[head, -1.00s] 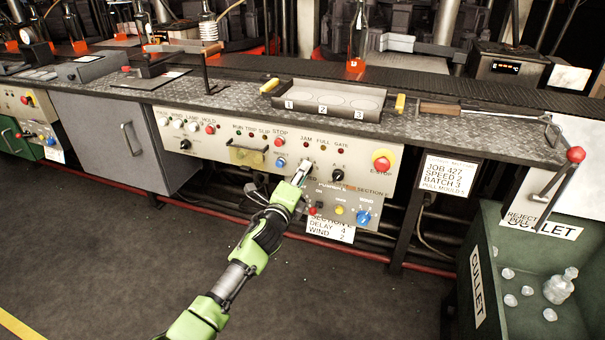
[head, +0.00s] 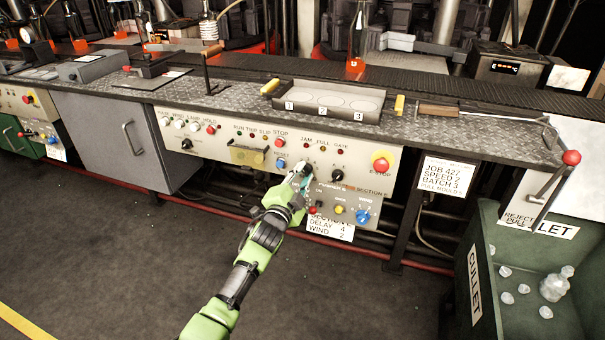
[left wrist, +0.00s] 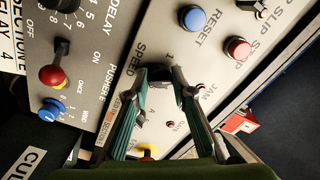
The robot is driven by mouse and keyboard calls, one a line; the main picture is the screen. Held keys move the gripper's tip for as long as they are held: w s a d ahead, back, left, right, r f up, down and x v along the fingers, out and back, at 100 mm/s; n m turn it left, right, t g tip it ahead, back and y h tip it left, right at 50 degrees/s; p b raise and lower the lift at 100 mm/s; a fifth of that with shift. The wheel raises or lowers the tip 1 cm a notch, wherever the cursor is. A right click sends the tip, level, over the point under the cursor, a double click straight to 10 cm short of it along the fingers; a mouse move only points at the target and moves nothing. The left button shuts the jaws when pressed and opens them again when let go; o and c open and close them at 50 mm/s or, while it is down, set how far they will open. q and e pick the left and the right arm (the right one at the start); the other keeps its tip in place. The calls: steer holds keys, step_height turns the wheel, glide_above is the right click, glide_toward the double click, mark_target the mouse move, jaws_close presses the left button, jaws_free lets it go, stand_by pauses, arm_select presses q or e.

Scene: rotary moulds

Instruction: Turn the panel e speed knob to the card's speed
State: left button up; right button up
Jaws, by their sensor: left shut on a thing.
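The card (head: 447,178) hangs below the bench edge at right and reads JOB 427, SPEED 2, BATCH 3. The cream control panel (head: 225,150) is left of it, on the bench front. My left gripper (head: 302,172) is at this panel's lower middle, shut on the speed knob; in the left wrist view its fingers (left wrist: 168,76) close in beside the printed word SPEED. The fingers hide nearly all of the knob, so its pointer cannot be read. A digit 1 shows just past the fingertips. My right gripper is not in view.
Close below is the grey pusher panel with a red-tipped toggle (left wrist: 54,74), a yellow button (head: 340,209) and a blue wind knob (head: 363,216). A blue reset button (left wrist: 192,18) and red stop button (left wrist: 237,48) are nearby. A red emergency stop (head: 382,164) is further right.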

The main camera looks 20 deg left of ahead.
arm_select(q)
steer(key=shift+f+n, duration=0.1)
steer(key=shift+n, duration=0.4)
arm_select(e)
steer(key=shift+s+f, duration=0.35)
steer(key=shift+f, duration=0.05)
arm_select(q)
steer(key=o, duration=1.1)
steer(key=shift+o, duration=0.2)
steer(key=s, duration=1.2)
steer(key=shift+a, duration=0.25)
steer(key=shift+s, duration=0.1)
